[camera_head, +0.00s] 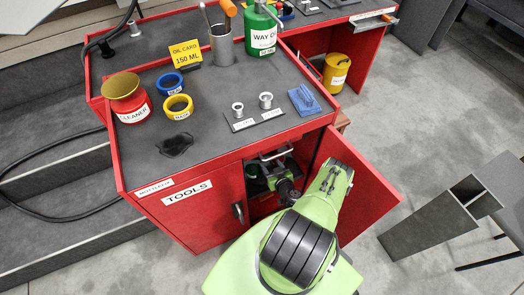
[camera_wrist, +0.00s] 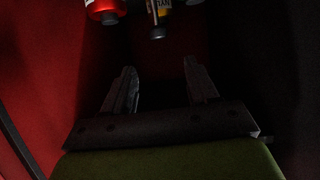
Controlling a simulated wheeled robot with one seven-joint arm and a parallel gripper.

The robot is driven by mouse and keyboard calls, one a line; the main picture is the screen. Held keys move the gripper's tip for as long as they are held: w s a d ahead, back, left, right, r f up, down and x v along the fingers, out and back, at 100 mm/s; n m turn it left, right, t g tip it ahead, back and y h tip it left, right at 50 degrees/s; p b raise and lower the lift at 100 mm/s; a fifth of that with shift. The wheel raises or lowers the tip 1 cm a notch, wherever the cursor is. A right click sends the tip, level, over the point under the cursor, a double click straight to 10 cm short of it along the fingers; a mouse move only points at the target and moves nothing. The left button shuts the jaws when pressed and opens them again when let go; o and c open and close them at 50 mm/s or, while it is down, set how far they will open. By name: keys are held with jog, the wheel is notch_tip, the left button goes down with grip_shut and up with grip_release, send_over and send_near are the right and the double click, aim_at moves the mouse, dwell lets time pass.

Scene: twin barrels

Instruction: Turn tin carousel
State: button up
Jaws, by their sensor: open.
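The tin carousel shows only in part, inside the dark red cabinet (camera_head: 208,203) marked TOOLS. In the wrist view a red tin (camera_wrist: 104,10) and a yellow-labelled tin (camera_wrist: 160,12) hang into the top edge, beyond my fingertips. My gripper (camera_wrist: 161,75) is open and empty, fingers apart, reaching into the cabinet opening. It does not visibly touch a tin. The carousel's base and any other tins are hidden or too dark to tell.
The cabinet's right door (camera_head: 362,190) stands open beside my arm; the left door is shut. The worktop above holds a red cleaner tin (camera_head: 131,107), tape rolls, a green bottle (camera_head: 261,32) and small fittings. A grey metal profile (camera_head: 430,222) stands on the floor at right.

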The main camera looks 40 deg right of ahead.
jog(key=b+x, duration=0.6)
jog(key=x, duration=0.6)
jog(key=shift+s+f, duration=0.1)
jog(key=shift+s, duration=0.05)
jog(key=shift+c, duration=0.3)
grip_shut()
